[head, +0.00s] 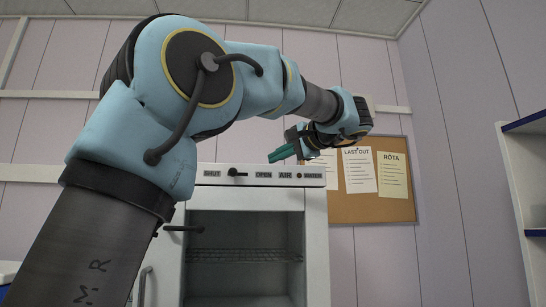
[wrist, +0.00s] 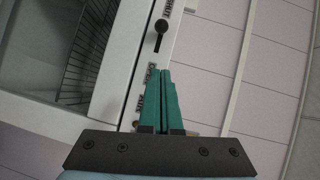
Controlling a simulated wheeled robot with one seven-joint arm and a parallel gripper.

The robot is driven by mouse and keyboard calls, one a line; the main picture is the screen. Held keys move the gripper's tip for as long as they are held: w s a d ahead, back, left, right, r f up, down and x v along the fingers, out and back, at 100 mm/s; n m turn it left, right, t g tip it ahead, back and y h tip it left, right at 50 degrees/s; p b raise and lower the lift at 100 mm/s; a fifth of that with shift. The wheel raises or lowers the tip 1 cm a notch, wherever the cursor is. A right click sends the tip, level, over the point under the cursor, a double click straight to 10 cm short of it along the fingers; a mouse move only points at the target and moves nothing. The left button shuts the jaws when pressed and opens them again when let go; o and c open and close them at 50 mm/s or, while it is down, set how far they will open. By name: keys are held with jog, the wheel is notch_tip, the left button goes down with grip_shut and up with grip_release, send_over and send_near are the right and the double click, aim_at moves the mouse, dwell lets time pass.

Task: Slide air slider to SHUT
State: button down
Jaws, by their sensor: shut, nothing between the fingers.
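The air slider's dark knob (head: 233,171) is on the white panel above the cabinet opening, between the words SHUT and OPEN. It also shows in the wrist view (wrist: 160,25). The dark slot visible beside it runs from the knob toward OPEN, so the knob sits at the SHUT side. My gripper (head: 272,156) has teal fingers, shut and empty. In the wrist view its fingertips (wrist: 163,72) appear beside the word OPEN, apart from the knob. In the head view the gripper is above the panel's right part.
The open-fronted white cabinet (head: 318,245) has a wire shelf (head: 245,255) inside and a dark handle at its left. A cork noticeboard (head: 375,207) hangs on the wall behind, to the right. A white shelf unit (head: 515,170) stands at the far right.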

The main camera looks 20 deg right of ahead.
aim_at(233, 172)
jog(key=shift+w+a+f+p, duration=0.3)
jog(key=shift+w+a+p, duration=0.2)
jog(key=shift+w+a, duration=0.7)
jog(key=shift+w+a+f+p, duration=0.4)
jog(key=shift+w+a, duration=0.5)
jog(key=shift+w, duration=0.55)
jog(key=shift+w+a+f+p, duration=0.2)
jog(key=shift+w+a+p, duration=0.35)
jog(key=shift+w+a, duration=0.65)
jog(key=shift+w+d, duration=0.1)
jog(key=shift+w, duration=0.05)
